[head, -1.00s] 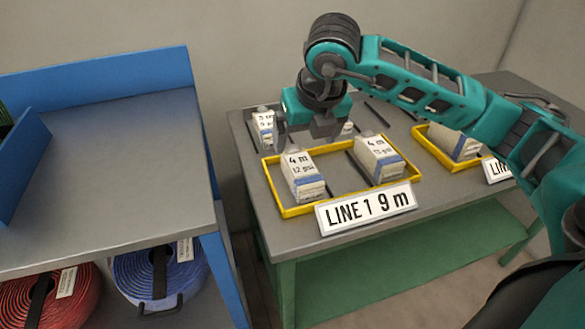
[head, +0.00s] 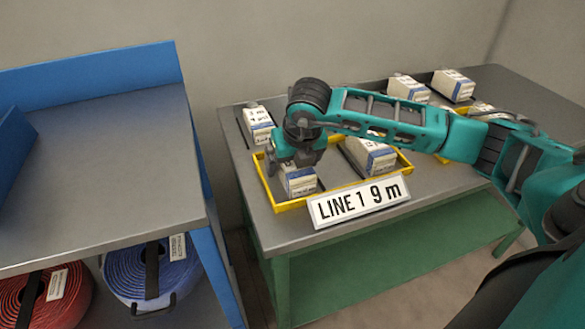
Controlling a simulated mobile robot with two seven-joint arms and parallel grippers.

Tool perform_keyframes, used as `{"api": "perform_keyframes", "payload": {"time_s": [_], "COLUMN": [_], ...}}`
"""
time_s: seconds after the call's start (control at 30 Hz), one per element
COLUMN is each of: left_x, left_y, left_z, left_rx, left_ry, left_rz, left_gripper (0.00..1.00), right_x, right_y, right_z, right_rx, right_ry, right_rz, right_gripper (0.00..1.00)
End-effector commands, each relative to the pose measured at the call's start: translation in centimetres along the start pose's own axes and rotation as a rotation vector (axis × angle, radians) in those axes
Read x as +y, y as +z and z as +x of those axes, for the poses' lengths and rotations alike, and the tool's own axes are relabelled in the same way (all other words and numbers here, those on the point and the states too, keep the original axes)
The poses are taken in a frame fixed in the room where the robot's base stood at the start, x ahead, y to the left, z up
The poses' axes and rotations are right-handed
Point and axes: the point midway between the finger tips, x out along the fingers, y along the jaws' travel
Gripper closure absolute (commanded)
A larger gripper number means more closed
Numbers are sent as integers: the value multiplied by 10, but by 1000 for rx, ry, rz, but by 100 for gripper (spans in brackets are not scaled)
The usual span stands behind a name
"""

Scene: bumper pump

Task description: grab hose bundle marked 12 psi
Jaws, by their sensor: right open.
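A white hose bundle with a blue band (head: 299,182) stands at the left end of the yellow tray (head: 290,206). Its label is mostly hidden by my gripper now; it read 4 m, 12 psi in the earlier view. My right gripper (head: 290,163) is open and right over the top of this bundle, its fingers pointing down. I cannot tell whether the fingers touch it. A second white and blue bundle (head: 372,158) stands at the right end of the tray, partly behind my right arm. My left gripper is not in view.
Another bundle (head: 257,124) stands behind left, and several stand at the back right (head: 452,85). A blue bench (head: 110,160) is at left, with red and blue hose coils below.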

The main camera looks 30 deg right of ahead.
Motion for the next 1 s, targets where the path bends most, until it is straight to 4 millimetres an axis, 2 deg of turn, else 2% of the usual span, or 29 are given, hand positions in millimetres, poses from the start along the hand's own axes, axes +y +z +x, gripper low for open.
{"api": "perform_keyframes", "payload": {"time_s": [0.2, 0.9, 1.0], "left_x": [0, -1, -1], "left_y": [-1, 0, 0], "left_z": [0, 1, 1], "left_rx": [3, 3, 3], "left_ry": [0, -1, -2], "left_rz": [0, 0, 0], "left_gripper": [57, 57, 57], "right_x": [0, 0, 0], "right_y": [0, 0, 1], "right_z": [0, 0, -1], "right_rx": [0, 0, -3], "right_ry": [0, 0, 1], "right_rz": [0, 0, 1], "right_gripper": [10, 77, 81]}}
